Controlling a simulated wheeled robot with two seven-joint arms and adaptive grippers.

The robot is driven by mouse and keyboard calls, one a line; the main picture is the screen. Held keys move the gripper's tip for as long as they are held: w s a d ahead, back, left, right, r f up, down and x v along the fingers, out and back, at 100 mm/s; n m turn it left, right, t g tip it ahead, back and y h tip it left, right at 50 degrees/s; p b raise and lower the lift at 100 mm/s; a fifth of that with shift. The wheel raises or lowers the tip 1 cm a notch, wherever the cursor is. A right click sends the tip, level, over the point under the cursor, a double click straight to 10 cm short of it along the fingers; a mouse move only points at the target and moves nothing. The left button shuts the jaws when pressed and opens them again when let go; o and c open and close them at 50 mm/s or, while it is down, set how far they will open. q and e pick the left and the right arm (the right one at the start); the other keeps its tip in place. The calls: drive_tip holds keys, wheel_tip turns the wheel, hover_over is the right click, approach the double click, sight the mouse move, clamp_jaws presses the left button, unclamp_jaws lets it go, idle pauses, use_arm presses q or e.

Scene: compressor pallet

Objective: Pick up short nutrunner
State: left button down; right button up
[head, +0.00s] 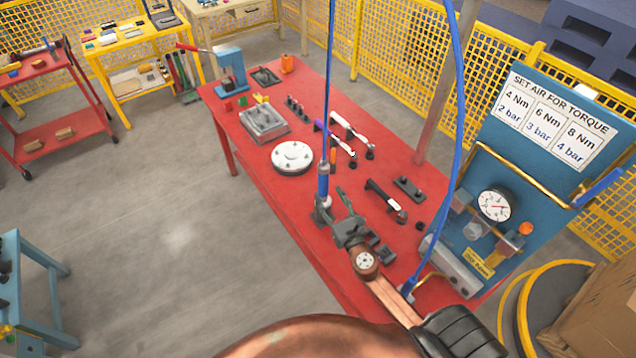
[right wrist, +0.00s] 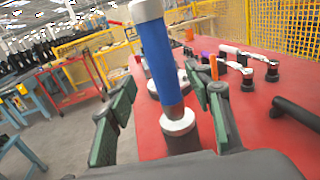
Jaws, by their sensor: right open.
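My right gripper (head: 332,206) is open close to the tool's lower part. In the right wrist view the tool stands between the spread green-padded fingers (right wrist: 162,88), with visible gaps at both sides. I cannot tell its exact depth between them. My left gripper is not in view.
The red table (head: 330,250) bears a round white flange (head: 292,157), a grey block (head: 264,122) and several hand tools, including a black one (head: 385,200). A blue panel (head: 540,150) with a gauge stands at right. A second blue hose (head: 460,90) hangs nearby.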

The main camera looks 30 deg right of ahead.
sight(326, 184)
drive_tip(key=w, duration=0.2)
drive_tip(key=w+d, duration=0.1)
drive_tip(key=w, duration=0.1)
drive_tip(key=w+r+p, duration=0.1)
drive_tip(key=w, duration=0.1)
drive_tip(key=shift+w+d, duration=0.15)
drive_tip(key=shift+w, duration=0.15)
drive_tip(key=shift+c, duration=0.2)
clamp_jaws()
idle(0.4)
drive_tip(key=shift+r, duration=0.15)
